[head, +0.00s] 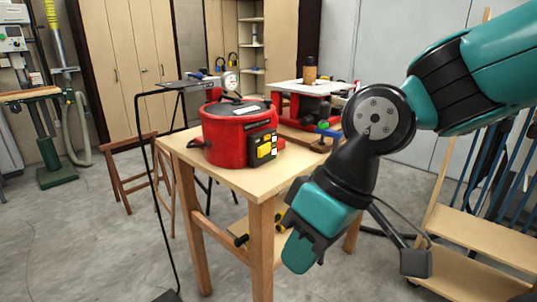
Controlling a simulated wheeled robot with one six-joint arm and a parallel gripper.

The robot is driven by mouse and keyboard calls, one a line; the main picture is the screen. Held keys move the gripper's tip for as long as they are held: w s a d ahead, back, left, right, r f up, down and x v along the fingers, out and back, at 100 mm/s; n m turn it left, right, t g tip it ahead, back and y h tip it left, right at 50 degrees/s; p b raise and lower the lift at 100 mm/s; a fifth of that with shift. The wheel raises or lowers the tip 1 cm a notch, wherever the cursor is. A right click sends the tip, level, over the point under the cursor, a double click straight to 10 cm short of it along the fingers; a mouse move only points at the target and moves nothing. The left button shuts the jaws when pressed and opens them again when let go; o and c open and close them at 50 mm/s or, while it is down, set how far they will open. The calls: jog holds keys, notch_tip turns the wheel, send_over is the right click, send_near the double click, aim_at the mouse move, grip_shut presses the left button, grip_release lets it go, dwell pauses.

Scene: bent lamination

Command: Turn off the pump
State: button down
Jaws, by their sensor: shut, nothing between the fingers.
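The pump, a round red machine with a dark top (223,140), stands upright on a light wooden table (215,172). A black control box (262,152) on its right front side carries a yellow part and small pale switches. The switch positions are too small to read. My gripper (299,256) is shut and empty, pointing down in front of the table's front right edge. It is to the right of the pump, lower in the picture and apart from it. My arm hides the table's right side.
A red machine with a pale top (305,88) stands behind the pump. A thin black metal frame (160,190) rises left of the table. A wooden trestle (135,172) stands further left. A wooden rack (480,245) stands at right.

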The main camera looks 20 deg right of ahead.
aim_at(263, 151)
jog(key=w+d+f+m+t+y+b, duration=0.2)
jog(key=w+m+t+y, duration=0.15)
jog(key=w, duration=0.75)
jog(key=w+d+f+m+t+y+b, duration=0.15)
jog(key=w+m, duration=0.25)
jog(key=w, duration=0.6)
jog(key=w+d+f+m+t+b, duration=0.1)
jog(key=w+d+m+t, duration=0.3)
jog(key=d, duration=0.4)
jog(key=w+d+f+m+t+b, duration=0.2)
jog(key=w+d+m+t, duration=0.3)
jog(key=w+d, duration=0.2)
jog(key=shift+d+f+y, duration=0.3)
jog(key=shift+d+f, duration=0.05)
jog(key=shift+d, duration=0.25)
jog(key=shift+a+m, duration=0.1)
jog(key=shift+m, duration=0.15)
jog(key=p+x, duration=0.4)
jog(key=x, duration=0.8)
jog(key=shift+w+a+r, duration=0.1)
jog(key=shift+w+a, duration=0.1)
jog(key=shift+a, duration=0.05)
jog(key=shift+w+a, duration=0.35)
jog(key=shift+w, duration=0.15)
